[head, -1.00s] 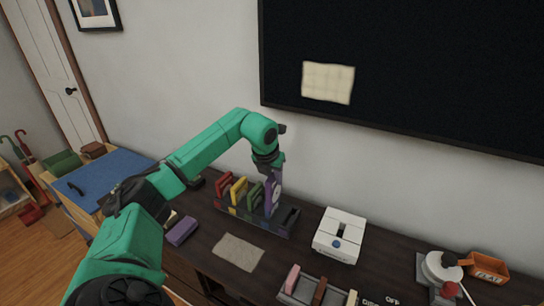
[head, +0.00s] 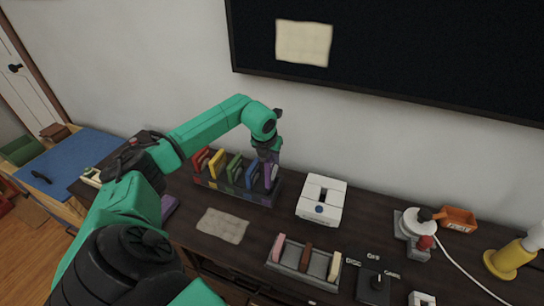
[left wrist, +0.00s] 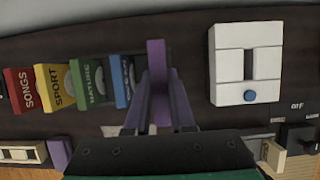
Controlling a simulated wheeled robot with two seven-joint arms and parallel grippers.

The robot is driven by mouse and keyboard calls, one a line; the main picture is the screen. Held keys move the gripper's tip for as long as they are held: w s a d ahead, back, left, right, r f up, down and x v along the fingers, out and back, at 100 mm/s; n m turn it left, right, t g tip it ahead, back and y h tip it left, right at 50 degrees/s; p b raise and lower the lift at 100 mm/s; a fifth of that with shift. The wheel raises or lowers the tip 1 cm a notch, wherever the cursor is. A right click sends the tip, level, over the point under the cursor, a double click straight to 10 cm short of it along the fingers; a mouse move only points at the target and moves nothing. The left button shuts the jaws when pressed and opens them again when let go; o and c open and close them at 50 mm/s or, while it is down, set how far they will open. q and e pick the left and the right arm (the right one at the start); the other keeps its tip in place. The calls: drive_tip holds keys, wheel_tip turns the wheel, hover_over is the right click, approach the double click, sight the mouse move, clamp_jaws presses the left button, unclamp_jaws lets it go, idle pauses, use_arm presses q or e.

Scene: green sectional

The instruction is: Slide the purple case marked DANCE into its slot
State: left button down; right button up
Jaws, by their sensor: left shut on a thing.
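My left gripper (head: 268,157) is shut on the purple case (head: 271,175) and holds it upright at the right end of the dark rack (head: 235,190). The purple case also shows edge-on between the fingers in the left wrist view (left wrist: 157,60); its label is not visible. Beside it in the rack stand the blue case (left wrist: 120,80), the green NATURE case (left wrist: 88,82), the yellow SPORT case (left wrist: 56,88) and the red SONGS case (left wrist: 22,90). I cannot tell how deep the purple case sits in its slot. My right gripper is not in view.
A white box with a dark slot (head: 322,199) stands right of the rack. A beige cloth (head: 222,225) and a grey tray with several blocks (head: 303,261) lie in front. Another purple object (head: 168,206) lies at left.

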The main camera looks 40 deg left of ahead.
sight(272, 174)
use_arm(q)
wheel_tip(272, 174, down, 2)
drive_tip(key=shift+b, duration=0.5)
drive_tip(key=shift+f, duration=0.15)
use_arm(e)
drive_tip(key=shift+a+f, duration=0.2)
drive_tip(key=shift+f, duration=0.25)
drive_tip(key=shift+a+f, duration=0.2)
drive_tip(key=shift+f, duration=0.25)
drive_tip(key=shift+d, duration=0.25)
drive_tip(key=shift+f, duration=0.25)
use_arm(q)
drive_tip(key=shift+f+b, duration=2.5)
drive_tip(key=shift+f, duration=0.25)
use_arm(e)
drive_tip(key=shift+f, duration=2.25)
use_arm(q)
drive_tip(key=c, duration=0.7)
unclamp_jaws()
